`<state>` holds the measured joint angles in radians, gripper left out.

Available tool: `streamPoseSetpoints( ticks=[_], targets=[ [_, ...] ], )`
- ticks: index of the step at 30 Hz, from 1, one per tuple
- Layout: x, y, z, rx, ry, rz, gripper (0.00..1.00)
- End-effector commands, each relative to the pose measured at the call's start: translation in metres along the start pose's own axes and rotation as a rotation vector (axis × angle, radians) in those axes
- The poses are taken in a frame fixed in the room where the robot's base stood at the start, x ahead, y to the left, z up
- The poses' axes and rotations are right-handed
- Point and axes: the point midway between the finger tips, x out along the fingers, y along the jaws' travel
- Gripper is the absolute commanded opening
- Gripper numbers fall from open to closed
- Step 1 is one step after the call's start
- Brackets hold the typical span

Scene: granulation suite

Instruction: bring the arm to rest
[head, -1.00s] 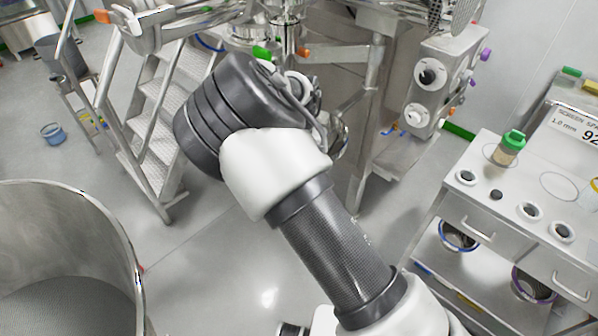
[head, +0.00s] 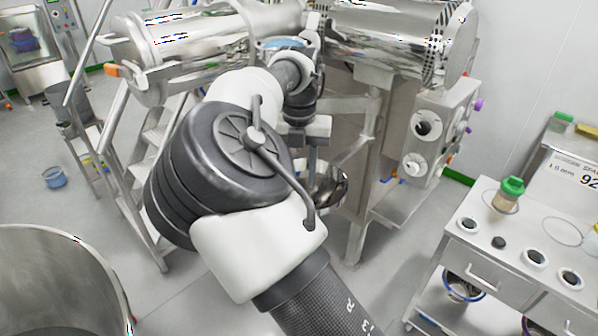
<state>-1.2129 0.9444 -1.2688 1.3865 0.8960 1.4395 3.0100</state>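My arm rises from the bottom of the head view, bends at a large dark elbow joint and reaches away toward the steel machine (head: 405,45). My gripper (head: 308,150) is small and far off, hanging below the wrist in front of the machine. A steel bowl-like part (head: 330,186) shows just behind and below it. The fingers are too small and partly hidden by my arm, so I cannot tell whether they are open or shut. I see nothing clearly held.
Metal steps (head: 150,190) stand left of my arm. A large open steel drum (head: 60,250) is at lower left. A steel cart (head: 470,240) at right carries a green-capped jar (head: 510,194). A blue bucket (head: 54,177) sits on the floor at left. Floor between drum and cart is partly clear.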

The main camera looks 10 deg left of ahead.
Motion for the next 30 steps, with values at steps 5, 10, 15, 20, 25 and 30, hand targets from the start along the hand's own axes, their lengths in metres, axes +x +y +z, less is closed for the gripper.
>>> streamPoseSetpoints(
  ticks=[5, 10, 15, 20, 25, 30],
  targets=[
    [-0.007, 0.0, 0.0, 0.0, 0.001, 0.0, 0.36],
    [-0.007, 0.0, 0.0, 0.0, 0.001, 0.0, 0.36],
    [-0.007, 0.0, 0.0, 0.0, 0.001, 0.0, 0.36],
    [-0.011, -0.021, 0.0, -0.04, 0.011, 0.033, 0.36],
    [-0.027, -0.087, -0.015, -0.273, 0.019, 0.162, 0.36],
    [-0.046, -0.145, -0.054, -0.68, -0.063, 0.289, 0.36]
  ],
)
